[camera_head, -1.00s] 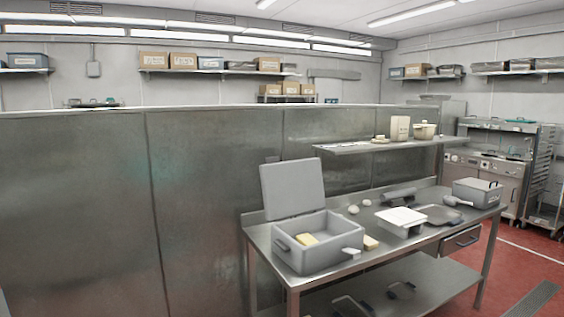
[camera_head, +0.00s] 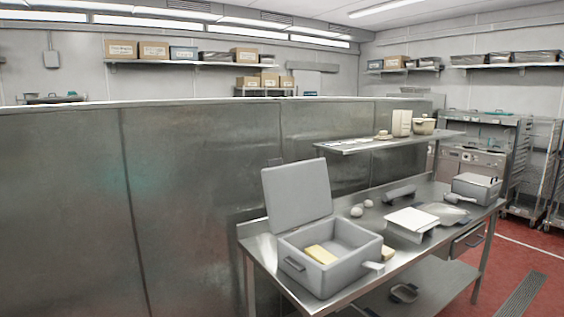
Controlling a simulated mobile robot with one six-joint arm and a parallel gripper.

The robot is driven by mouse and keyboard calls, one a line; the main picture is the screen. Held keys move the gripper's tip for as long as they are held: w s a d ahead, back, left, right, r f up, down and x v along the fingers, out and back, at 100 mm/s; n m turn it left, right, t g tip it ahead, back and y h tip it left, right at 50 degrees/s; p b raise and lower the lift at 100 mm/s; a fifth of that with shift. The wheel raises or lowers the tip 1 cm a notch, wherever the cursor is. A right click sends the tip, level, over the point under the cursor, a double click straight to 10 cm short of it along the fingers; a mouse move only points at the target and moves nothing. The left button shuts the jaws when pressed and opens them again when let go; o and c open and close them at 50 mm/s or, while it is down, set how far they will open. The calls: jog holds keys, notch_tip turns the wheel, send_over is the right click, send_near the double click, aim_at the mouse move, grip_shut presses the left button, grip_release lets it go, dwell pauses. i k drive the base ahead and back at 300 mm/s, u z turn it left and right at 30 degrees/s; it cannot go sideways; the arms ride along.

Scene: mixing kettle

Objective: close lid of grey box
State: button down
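The grey box (camera_head: 336,272) stands at the left end of a steel table, open at the top. Its grey lid (camera_head: 297,193) stands up from the back edge, leaning slightly back. A yellow block (camera_head: 321,254) lies inside the box. A dark handle shows on the front left wall, and a light grey piece sticks out at the right front corner. My gripper is not in view.
The steel table (camera_head: 280,290) also holds a white-topped box (camera_head: 411,222), two pale round things, a tray and a smaller grey box (camera_head: 475,189) at the right. A shelf (camera_head: 385,143) hangs above. A steel partition (camera_head: 190,200) stands behind.

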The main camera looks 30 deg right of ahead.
aim_at(297, 195)
jog(key=i, duration=0.7)
jog(key=u, duration=0.7)
jog(key=i, duration=0.5)
jog(key=u, duration=0.4)
